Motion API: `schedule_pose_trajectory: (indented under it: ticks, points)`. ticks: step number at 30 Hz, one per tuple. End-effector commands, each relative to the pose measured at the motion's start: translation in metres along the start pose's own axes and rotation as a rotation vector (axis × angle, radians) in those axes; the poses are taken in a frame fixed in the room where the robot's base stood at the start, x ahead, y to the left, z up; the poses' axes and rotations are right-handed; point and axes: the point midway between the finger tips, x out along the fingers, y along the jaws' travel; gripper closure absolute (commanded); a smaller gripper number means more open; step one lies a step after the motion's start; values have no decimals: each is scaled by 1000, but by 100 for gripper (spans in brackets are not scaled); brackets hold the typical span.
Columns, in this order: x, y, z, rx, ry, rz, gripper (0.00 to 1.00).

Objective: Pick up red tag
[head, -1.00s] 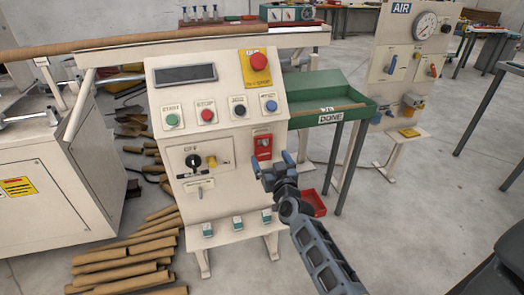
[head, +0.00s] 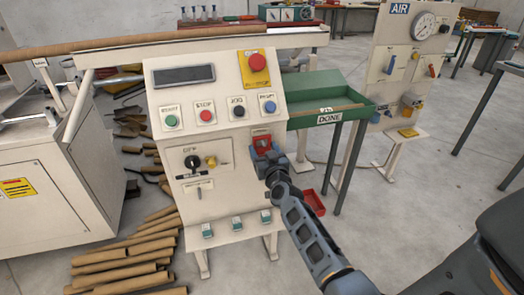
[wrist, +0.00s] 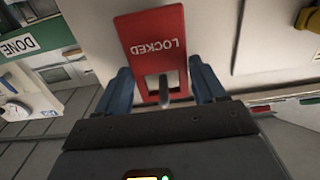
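The red tag (head: 261,142) hangs on the front of the cream control cabinet, below the row of buttons. In the wrist view the tag (wrist: 152,38) reads "LOCKED", upside down, and has a pale cut-out at its near end with a grey peg in it. My gripper (head: 266,157) is right at the tag in the head view and covers its lower part. In the wrist view my gripper (wrist: 160,80) is open, with one blue finger on each side of the tag's near end. I cannot tell whether the fingers touch it.
Push buttons (head: 238,111) are above. A green tray (head: 330,85) marked "DONE" stands to the right. A red bin (head: 313,202) is low behind my arm.

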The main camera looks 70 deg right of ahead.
Motion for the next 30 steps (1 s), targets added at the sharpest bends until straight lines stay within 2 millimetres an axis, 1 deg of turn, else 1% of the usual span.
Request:
schedule_pose_trajectory:
  ticks: [1, 2, 10, 20, 23, 28, 29, 30]
  points:
    - [0, 0, 0, 0, 0, 0, 36]
    - [0, 0, 0, 0, 0, 0, 39]
    - [0, 0, 0, 0, 0, 0, 65]
    - [0, 0, -3, 0, 0, 0, 65]
    - [0, 0, -7, 0, 1, 0, 65]
    - [0, 0, -21, 0, 1, 0, 65]
    - [-6, 0, -15, 0, -2, 0, 65]
    - [-14, 0, -13, 2, -2, 0, 65]
